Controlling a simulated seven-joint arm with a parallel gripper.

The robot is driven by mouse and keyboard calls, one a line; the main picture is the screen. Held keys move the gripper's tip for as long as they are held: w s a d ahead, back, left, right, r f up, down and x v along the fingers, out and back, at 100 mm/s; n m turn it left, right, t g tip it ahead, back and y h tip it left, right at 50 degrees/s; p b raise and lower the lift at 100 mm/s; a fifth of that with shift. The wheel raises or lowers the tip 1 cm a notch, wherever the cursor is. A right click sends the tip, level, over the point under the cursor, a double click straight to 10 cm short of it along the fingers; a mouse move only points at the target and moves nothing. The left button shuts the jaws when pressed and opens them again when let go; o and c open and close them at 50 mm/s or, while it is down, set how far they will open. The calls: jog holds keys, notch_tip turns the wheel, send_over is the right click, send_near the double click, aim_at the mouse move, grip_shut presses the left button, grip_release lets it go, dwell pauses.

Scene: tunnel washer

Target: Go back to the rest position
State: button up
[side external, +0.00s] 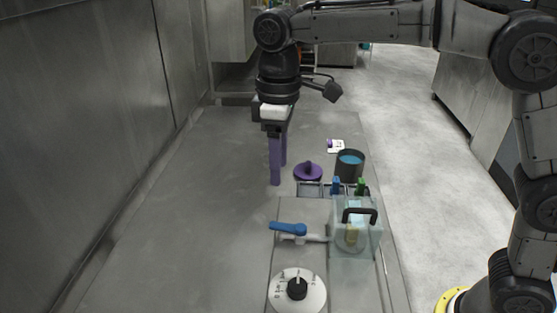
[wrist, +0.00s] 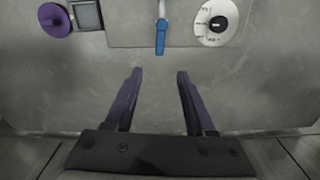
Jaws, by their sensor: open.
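My gripper (side external: 278,183) has two long purple fingers pointing down over the grey counter. It is open, with a clear gap between the fingertips in the wrist view (wrist: 159,74). Nothing is between the fingers. In the side view it hangs left of a purple round lid with a knob (side external: 308,172), apart from it. I cannot tell exactly how high the fingertips are above the counter. No marked rest position shows.
A dark cup with blue contents (side external: 349,163), a clear box with a black handle (side external: 362,243), a blue-handled lever (side external: 288,229) and a white dial (side external: 298,291) stand along the right of the counter (side external: 170,230). The counter's left side is clear, up to a metal wall (side external: 80,110).

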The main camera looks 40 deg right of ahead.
jog(key=s+d+r+m+t, duration=0.2)
jog(key=s+d+r, duration=0.2)
jog(key=s+d, duration=0.25)
jog(key=s+d+r+m+t, duration=0.1)
jog(key=s+d+r+m, duration=0.1)
jog(key=s+d+r, duration=0.4)
jog(key=s+d+f+m+t, duration=0.2)
jog(key=s+d+f, duration=0.3)
jog(key=s+f, duration=0.5)
notch_tip(320, 180, down, 3)
jog(key=shift+s+f+m+t, duration=0.2)
jog(key=shift+m+t, duration=0.1)
jog(key=shift+m, duration=0.6)
dwell(3.2)
